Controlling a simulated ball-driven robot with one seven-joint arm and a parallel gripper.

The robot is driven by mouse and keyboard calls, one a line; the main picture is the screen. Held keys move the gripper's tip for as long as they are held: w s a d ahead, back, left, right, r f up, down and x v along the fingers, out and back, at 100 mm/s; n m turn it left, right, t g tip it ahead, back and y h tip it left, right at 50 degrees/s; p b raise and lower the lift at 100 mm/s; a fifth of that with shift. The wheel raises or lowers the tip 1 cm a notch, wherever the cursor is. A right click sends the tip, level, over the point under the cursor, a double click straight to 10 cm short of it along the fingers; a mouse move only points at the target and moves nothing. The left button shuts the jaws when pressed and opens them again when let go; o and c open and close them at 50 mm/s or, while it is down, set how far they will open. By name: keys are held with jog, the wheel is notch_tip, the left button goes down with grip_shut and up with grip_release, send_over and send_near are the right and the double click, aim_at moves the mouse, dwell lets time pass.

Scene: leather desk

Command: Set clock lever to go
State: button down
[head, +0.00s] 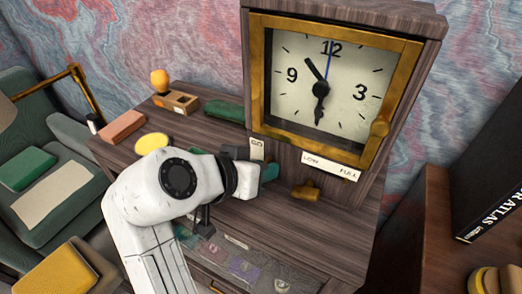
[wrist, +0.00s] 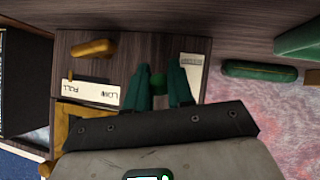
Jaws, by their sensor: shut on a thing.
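The clock (head: 320,92) stands at the back of the wooden desk, with a brass-framed dial. Below the dial are a small pale label reading GO (head: 257,148) and a LOW/FULL label (head: 330,166). My gripper (head: 272,172) is at the clock's front, just below the GO label, its teal fingers shut. The GO label (wrist: 190,75) lies beside the fingers, partly covered. In the head view the lever is hidden by my gripper.
A brass handle (head: 305,191) sticks out right of my gripper, below the LOW/FULL label. A green case (head: 224,111), a pink block (head: 122,127) and a yellow disc (head: 152,143) lie to the left. A black book (head: 492,170) stands at right.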

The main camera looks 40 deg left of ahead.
jog(key=g+p, duration=0.1)
jog(key=r+g+p, duration=0.1)
jog(key=p, duration=0.1)
jog(key=shift+w+r+g+p, duration=0.15)
jog(key=shift+r+g+p, duration=0.15)
jog(key=shift+w+a+g+h+p, duration=0.1)
jog(key=shift+g+h+p, duration=0.2)
jog(key=shift+g+p, duration=0.25)
jog(key=c, duration=1.3)
grip_release()
jog(key=v, duration=1)
jog(key=shift+a+r, duration=0.1)
jog(key=shift+r, duration=0.2)
